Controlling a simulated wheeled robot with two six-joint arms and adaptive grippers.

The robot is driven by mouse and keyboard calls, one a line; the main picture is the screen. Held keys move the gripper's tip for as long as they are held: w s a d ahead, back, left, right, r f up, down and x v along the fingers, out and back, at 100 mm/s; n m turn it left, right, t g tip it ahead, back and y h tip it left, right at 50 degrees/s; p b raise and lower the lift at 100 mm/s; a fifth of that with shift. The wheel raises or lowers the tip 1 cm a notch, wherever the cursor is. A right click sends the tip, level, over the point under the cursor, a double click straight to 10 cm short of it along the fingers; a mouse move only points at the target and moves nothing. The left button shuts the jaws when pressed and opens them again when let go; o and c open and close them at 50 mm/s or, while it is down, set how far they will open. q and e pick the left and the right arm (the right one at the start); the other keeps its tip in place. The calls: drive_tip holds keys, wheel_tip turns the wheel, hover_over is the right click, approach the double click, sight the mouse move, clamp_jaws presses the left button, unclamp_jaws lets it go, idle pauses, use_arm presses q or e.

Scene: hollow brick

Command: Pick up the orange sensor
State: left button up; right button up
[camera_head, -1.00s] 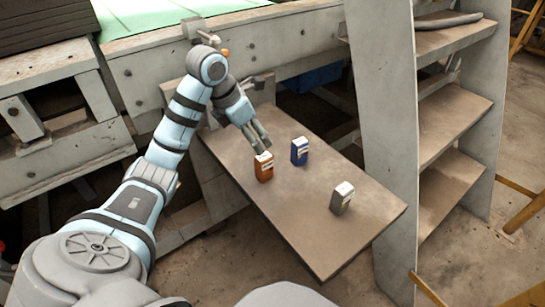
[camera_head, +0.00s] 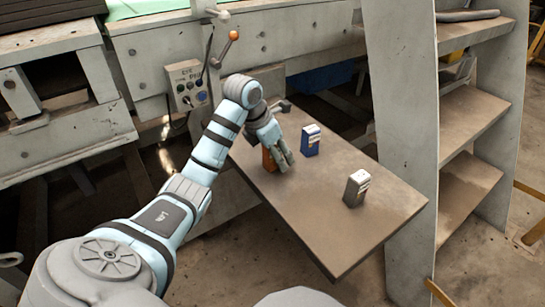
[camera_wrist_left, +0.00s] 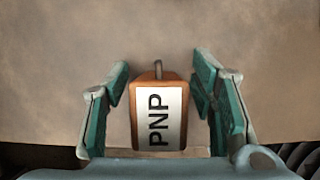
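The orange sensor (camera_head: 268,160) stands on the brown table board (camera_head: 330,225), partly hidden behind my left gripper (camera_head: 283,160) in the head view. In the left wrist view the orange sensor (camera_wrist_left: 158,115) shows its white "PNP" label from above. It lies between the two green-padded fingers of my left gripper (camera_wrist_left: 160,105). The fingers are open, with a gap on each side of the sensor. My right gripper is in neither view.
A blue sensor (camera_head: 310,140) stands just right of the orange one. A grey sensor (camera_head: 356,188) stands nearer the board's right edge. A grey shelf unit (camera_head: 405,130) rises at the right. The front of the board is clear.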

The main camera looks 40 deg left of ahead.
use_arm(q)
clamp_jaws()
drive_tip(key=shift+r, duration=0.1)
